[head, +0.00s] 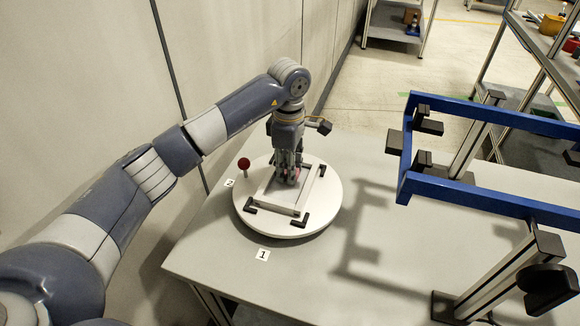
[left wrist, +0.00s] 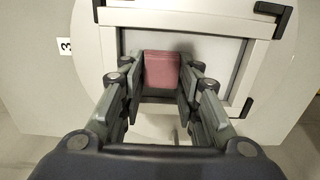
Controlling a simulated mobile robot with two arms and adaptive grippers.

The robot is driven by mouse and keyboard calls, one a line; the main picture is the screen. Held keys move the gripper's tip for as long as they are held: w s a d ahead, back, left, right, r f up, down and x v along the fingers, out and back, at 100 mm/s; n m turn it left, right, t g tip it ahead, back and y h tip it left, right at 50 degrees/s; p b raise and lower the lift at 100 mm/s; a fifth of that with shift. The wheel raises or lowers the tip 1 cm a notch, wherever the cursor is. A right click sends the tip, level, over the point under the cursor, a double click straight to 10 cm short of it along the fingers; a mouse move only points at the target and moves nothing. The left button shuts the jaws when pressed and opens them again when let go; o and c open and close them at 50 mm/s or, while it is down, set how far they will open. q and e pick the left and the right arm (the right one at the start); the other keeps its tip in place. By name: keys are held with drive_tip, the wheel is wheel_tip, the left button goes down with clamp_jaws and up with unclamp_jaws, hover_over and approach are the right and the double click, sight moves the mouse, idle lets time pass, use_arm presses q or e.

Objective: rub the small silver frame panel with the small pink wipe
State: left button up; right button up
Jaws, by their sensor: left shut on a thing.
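The silver frame panel (head: 272,202) lies flat on a round white turntable (head: 244,211), held by black corner brackets. It also shows in the left wrist view (left wrist: 215,47), with a raised rim around a grey inner face. My left gripper (head: 287,178) points down over the panel and is shut on the small pink wipe (left wrist: 161,70). The wipe sits between the fingertips, at or just above the panel's inner face; I cannot tell whether it touches. In the head view the fingers mostly hide the wipe. My right gripper is not in view.
A red ball knob (head: 243,164) stands at the turntable's left edge. The grey table (head: 350,285) carries number labels, including a 1 (head: 262,254). A blue frame (head: 470,195) on metal posts stands at the right. A wall runs close behind my left arm. The table between is clear.

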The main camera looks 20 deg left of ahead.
use_arm(q)
drive_tip(key=r, duration=0.1)
drive_tip(key=r+p, duration=0.1)
drive_tip(key=r, duration=0.1)
drive_tip(key=r+p, duration=0.1)
drive_tip(key=r, duration=0.1)
drive_tip(key=shift+s+r, duration=0.25)
drive_tip(key=shift+w+r+p, duration=0.1)
drive_tip(key=shift+r+p, duration=0.2)
drive_tip(key=shift+r, duration=0.05)
drive_tip(key=shift+r+p, duration=0.4)
drive_tip(key=shift+r, duration=0.55)
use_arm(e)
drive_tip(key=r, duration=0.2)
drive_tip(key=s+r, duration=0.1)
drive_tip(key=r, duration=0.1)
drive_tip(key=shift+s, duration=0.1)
